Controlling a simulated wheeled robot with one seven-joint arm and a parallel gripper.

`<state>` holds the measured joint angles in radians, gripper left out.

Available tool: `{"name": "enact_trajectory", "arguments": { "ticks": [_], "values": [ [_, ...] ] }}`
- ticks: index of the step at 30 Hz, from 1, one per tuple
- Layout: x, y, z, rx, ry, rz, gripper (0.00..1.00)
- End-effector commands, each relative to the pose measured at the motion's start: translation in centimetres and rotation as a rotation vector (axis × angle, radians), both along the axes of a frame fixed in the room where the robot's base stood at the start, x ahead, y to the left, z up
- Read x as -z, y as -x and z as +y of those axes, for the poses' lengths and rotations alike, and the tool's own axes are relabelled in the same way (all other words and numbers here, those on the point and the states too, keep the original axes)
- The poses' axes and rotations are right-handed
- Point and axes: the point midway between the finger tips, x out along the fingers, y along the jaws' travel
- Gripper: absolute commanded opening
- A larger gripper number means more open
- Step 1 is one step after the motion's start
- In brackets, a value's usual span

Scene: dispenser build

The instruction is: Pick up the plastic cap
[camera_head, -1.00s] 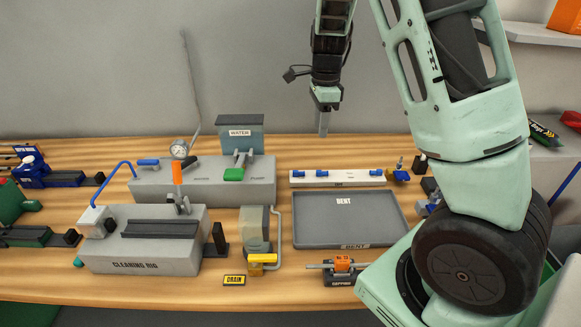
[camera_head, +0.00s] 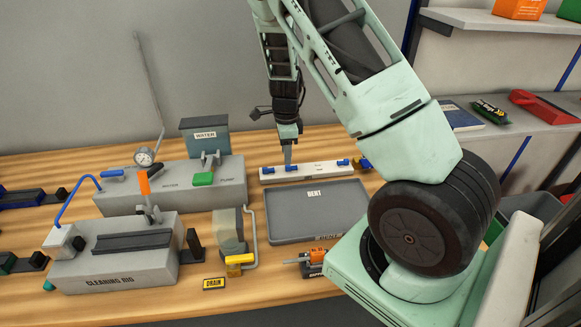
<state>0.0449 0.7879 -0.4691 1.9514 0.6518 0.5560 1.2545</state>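My gripper (camera_head: 288,157) points down at the white strip (camera_head: 310,173) behind the grey tray. Its fingers overlap in this view, so I cannot tell whether they are open or shut. The fingertips appear just above or at the strip, close to a small blue piece (camera_head: 291,167). Other small blue pieces sit on the strip, one at the left end (camera_head: 268,171) and one towards the right (camera_head: 343,163). They are too small to tell surely whether one is the plastic cap. I see nothing clearly held.
The grey tray (camera_head: 277,231) marked BENT is empty in front of the strip. The cleaning rig (camera_head: 120,274) and the water pump block (camera_head: 150,190) stand to the left. A shelf (camera_head: 500,125) with a red object is at the right.

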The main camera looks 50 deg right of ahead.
Motion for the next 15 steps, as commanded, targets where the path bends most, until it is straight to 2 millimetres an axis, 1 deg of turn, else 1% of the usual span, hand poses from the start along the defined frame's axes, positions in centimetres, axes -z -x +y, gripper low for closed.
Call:
{"name": "enact_trajectory", "arguments": {
  "ticks": [5,10,15],
  "values": [
    [1.7,0.0,-0.4,0.003,-0.002,0.005,0.38],
    [4.1,-0.1,-0.5,0.000,-0.001,0.003,0.38],
    [5.1,-0.2,-0.5,0.001,-0.001,0.001,0.38]
  ]
}}
